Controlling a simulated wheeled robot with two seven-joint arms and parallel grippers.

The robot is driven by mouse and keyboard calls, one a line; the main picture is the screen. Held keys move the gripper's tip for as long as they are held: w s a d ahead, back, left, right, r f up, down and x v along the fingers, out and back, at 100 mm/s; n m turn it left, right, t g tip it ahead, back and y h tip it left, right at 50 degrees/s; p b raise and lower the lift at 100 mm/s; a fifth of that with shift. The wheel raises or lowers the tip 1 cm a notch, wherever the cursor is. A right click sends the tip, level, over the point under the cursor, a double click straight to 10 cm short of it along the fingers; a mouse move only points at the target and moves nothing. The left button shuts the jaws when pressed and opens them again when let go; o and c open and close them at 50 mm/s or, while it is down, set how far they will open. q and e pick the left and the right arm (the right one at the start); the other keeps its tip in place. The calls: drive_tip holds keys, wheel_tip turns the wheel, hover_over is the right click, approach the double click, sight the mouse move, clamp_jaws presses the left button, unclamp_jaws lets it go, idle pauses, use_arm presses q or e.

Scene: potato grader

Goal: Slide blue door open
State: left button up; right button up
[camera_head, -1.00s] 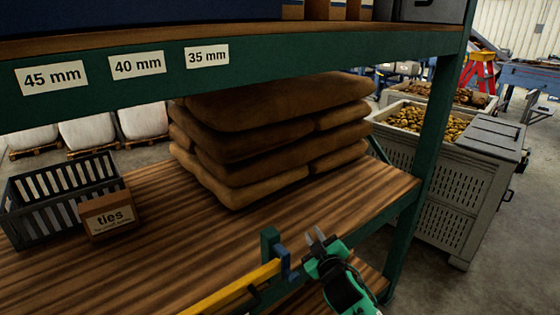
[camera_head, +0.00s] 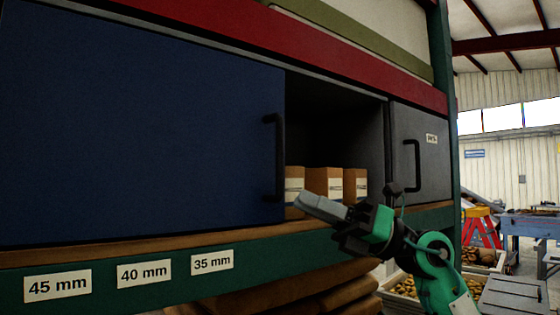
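The blue door (camera_head: 140,125) is a large flat sliding panel filling the left of the cabinet. Its black vertical handle (camera_head: 275,158) is at its right edge. To its right is a dark opening with several brown boxes (camera_head: 325,185) inside. My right gripper (camera_head: 305,204) is in front of the boxes, just right of and below the handle's lower end, apart from it as far as I can see. Its fingers point left and look close together; I cannot tell whether they are fully shut. My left gripper is not in view.
A grey door (camera_head: 420,152) with a black handle closes the cabinet's right end. A green shelf beam (camera_head: 120,275) with size labels runs below. Brown sacks (camera_head: 300,295) lie under it. A green post (camera_head: 440,110) stands right, with potato crates (camera_head: 400,287) beyond.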

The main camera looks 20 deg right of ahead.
wheel_tip(320, 180, up, 4)
drive_tip(key=s+d+n+t+h, duration=0.1)
drive_tip(key=d+h, duration=0.1)
drive_tip(key=h, duration=0.1)
wheel_tip(320, 180, up, 4)
drive_tip(key=t+h+p, duration=0.3)
drive_tip(key=h+p, duration=0.1)
drive_tip(key=p, duration=0.3)
hover_over(280, 190)
drive_tip(key=shift+w+d+f+m, duration=0.15)
drive_tip(key=shift+w+m, duration=0.15)
drive_tip(key=shift+m, duration=0.1)
clamp_jaws()
